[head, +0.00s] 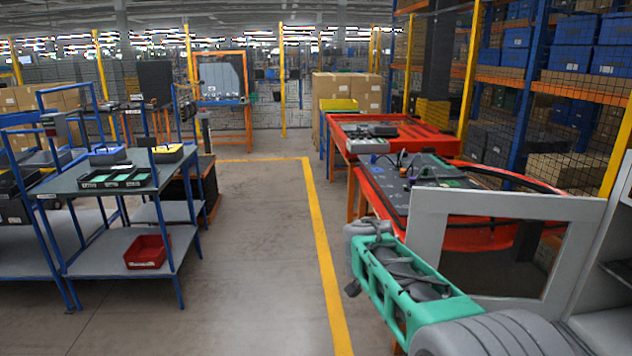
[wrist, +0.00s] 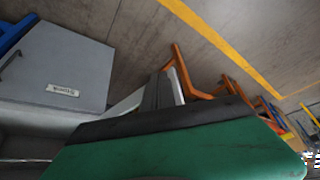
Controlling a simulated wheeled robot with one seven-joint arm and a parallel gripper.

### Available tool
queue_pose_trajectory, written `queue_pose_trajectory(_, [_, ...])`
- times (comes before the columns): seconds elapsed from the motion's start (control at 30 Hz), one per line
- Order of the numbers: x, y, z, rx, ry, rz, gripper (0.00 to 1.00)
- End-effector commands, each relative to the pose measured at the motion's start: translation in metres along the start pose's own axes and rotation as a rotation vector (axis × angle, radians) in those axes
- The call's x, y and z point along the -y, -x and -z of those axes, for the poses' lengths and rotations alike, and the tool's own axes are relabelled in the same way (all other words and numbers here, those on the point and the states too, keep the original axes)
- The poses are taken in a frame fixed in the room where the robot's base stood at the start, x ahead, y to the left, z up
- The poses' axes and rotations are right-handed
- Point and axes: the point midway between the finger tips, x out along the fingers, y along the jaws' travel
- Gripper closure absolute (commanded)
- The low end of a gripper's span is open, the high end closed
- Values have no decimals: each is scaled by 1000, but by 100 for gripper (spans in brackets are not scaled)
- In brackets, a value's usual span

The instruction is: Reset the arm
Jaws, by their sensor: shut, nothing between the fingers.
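My green and grey arm reaches from the lower right of the head view toward the middle, in front of the grey door frame. My gripper (wrist: 160,88) shows in the wrist view as fingers close together past the green and black wrist housing. It is shut and empty, above the floor. In the head view my gripper is mostly hidden behind my arm; only a small dark part shows at the arm's far end.
A grey door with a window opening (head: 428,235) stands open at the right, close to my arm. Red worktables (head: 380,134) stand behind it. A blue-framed table (head: 85,190) is at left. A grey cabinet (wrist: 60,65) shows in the wrist view. The floor (head: 255,250) between is clear.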

Motion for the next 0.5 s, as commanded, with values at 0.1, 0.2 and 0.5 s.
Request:
queue_pose_trajectory(0.1, [-24, -23, -82, 173, 342, -8, 100])
queue_pose_trajectory(0.2, [-55, -10, -149, 303, 597, 45, 100])
queue_pose_trajectory(0.5, [-136, 71, -241, 340, 746, 198, 100])
